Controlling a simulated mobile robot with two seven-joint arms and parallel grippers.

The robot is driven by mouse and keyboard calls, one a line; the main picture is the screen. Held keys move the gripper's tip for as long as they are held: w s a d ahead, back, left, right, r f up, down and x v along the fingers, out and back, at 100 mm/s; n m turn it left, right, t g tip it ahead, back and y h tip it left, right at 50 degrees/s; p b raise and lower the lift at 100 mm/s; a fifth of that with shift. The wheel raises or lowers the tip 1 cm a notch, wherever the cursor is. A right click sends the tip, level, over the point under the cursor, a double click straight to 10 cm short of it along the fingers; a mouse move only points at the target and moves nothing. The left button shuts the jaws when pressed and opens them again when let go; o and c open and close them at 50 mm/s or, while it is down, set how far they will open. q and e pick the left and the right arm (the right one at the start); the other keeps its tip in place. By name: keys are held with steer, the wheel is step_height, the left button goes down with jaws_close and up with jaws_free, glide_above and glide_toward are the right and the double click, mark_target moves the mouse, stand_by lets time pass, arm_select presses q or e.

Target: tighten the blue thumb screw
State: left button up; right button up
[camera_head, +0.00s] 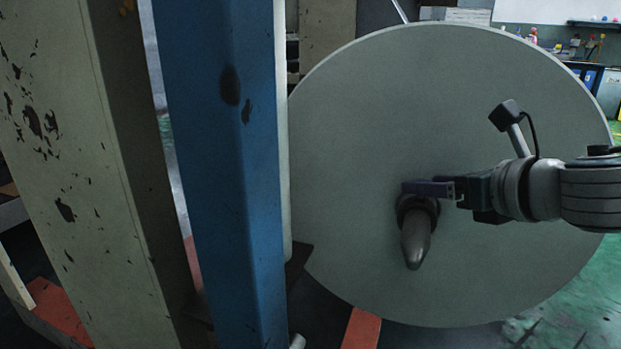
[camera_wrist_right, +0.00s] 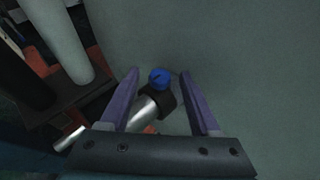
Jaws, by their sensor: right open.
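The blue thumb screw (camera_wrist_right: 159,77) shows in the right wrist view, on a dark collar (camera_wrist_right: 161,97) around a pale metal spindle. My right gripper (camera_wrist_right: 158,88) is open, with its two purple fingers on either side of the screw and visible gaps to it. In the head view my right gripper (camera_head: 428,188) reaches in from the right, at the top of the collar (camera_head: 415,207) and the blunt spindle (camera_head: 415,245). The screw cannot be made out there; the fingers seem to hide it. My left gripper is in neither view.
A large round grey plate (camera_head: 370,130) stands upright behind the spindle. A blue post (camera_head: 225,160) and a worn cream post (camera_head: 70,140) stand close on the left. Free floor (camera_head: 575,290) shows at the lower right.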

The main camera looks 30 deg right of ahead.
jaws_close()
stand_by(0.5)
